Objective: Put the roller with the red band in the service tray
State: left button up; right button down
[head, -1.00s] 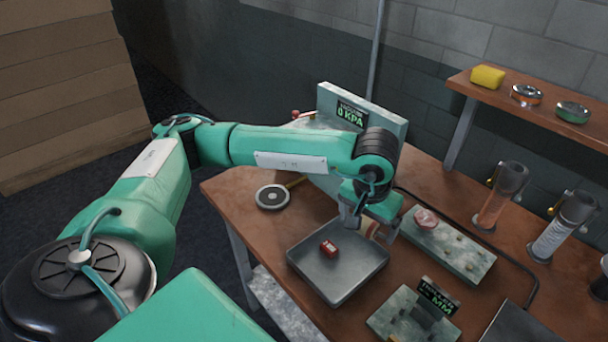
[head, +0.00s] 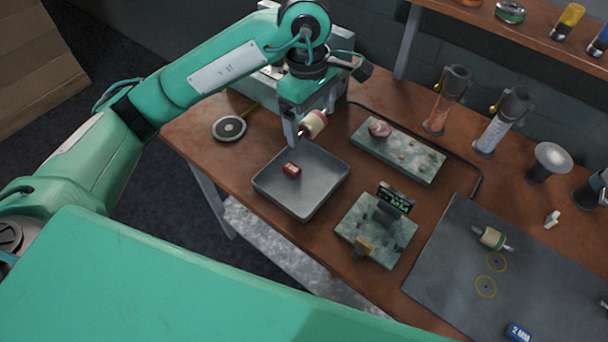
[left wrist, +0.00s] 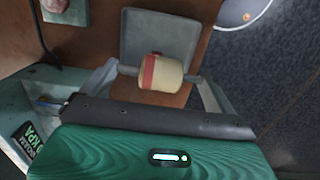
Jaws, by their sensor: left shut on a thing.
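The roller with the red band (head: 314,124) is cream with a red stripe and a metal axle. My left gripper (head: 302,130) is shut on it and holds it above the back edge of the service tray. In the left wrist view the roller (left wrist: 165,73) spans between the two fingers (left wrist: 160,78), held by its axle ends. My right gripper is not in view.
A green-grey plate (head: 424,163) with a pinkish lump and pegs lies right of the tray. A gauge plate (head: 347,224) with a small display stands nearer. Another cream roller (head: 491,238) lies on the dark mat (head: 450,265). A round disc (head: 229,128) is left.

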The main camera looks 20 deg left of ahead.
pick_arm(q)
jog(key=p, duration=0.3)
send_over(310, 185)
notch_tip(310, 185, down, 14)
jog(key=shift+f, duration=0.1)
notch_tip(310, 185, down, 5)
jog(key=shift+f+p, duration=0.1)
jog(key=shift+p, duration=0.45)
jog(key=shift+f, duration=0.2)
jog(key=o, duration=0.7)
jog(key=shift+r, duration=0.1)
